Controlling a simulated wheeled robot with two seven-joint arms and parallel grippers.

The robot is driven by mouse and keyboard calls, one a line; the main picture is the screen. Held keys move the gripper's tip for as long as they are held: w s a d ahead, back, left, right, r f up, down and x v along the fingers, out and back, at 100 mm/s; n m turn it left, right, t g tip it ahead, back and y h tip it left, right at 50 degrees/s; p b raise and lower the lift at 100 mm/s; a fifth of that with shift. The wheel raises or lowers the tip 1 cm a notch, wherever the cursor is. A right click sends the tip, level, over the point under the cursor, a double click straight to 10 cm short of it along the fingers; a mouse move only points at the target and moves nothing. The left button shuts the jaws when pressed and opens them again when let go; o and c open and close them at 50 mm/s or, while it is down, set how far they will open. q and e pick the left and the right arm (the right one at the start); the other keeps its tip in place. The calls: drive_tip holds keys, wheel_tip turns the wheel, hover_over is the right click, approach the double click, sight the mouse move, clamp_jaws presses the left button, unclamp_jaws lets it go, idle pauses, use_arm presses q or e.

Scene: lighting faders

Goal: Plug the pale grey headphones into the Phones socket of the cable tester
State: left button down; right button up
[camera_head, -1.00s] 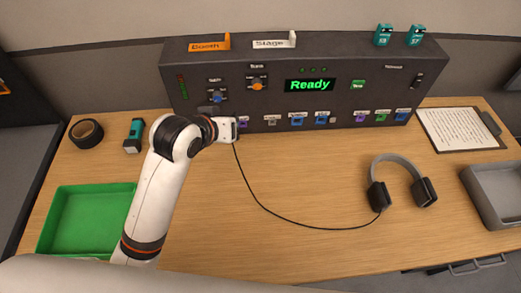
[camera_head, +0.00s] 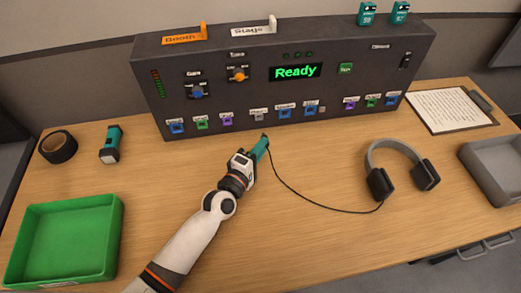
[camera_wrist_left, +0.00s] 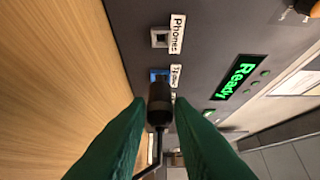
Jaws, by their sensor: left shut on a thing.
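The headphones (camera_head: 377,146), with a pale grey band and dark ear cups, lie on the table at right. Their thin black cable (camera_head: 312,205) curves left to my left gripper (camera_head: 264,146). In the left wrist view, the teal fingers of my left gripper (camera_wrist_left: 160,118) are shut on the black plug (camera_wrist_left: 160,105). The cable tester (camera_head: 280,100) stands behind with a row of sockets along its lower front. The grey Phones socket (camera_wrist_left: 160,38) is empty, above the plug in the wrist view. The plug partly overlaps a neighbouring blue socket (camera_wrist_left: 158,75) there. My right gripper is out of view.
A green tray (camera_head: 112,235) is at left, with a black tape roll (camera_head: 58,147) and a teal device (camera_head: 111,144) behind it. A clipboard (camera_head: 450,110) and a grey tray (camera_head: 480,165) are at right. The table between gripper and headphones is clear except for the cable.

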use_arm(q)
drive_tip(key=shift+w+a+b, duration=0.15)
drive_tip(key=shift+w+b, duration=0.15)
drive_tip(key=shift+w, duration=0.35)
drive_tip(key=shift+w+a+f+b, duration=0.15)
drive_tip(key=shift+w+b, duration=0.25)
drive_tip(key=shift+w, duration=0.45)
drive_tip(key=shift+w+a+b, duration=0.15)
drive_tip(key=shift+w+b, duration=0.15)
drive_tip(key=shift+w, duration=0.3)
drive_tip(key=shift+w+a+r, duration=0.1)
drive_tip(key=shift+w+r, duration=0.1)
drive_tip(key=shift+w, duration=0.3)
drive_tip(key=shift+w+a+b, duration=0.1)
drive_tip(key=shift+w+b, duration=0.3)
drive_tip(key=shift+b, duration=0.05)
drive_tip(key=shift+w+a+b, duration=0.1)
drive_tip(key=shift+w+b, duration=0.2)
drive_tip(key=shift+w, duration=0.15)
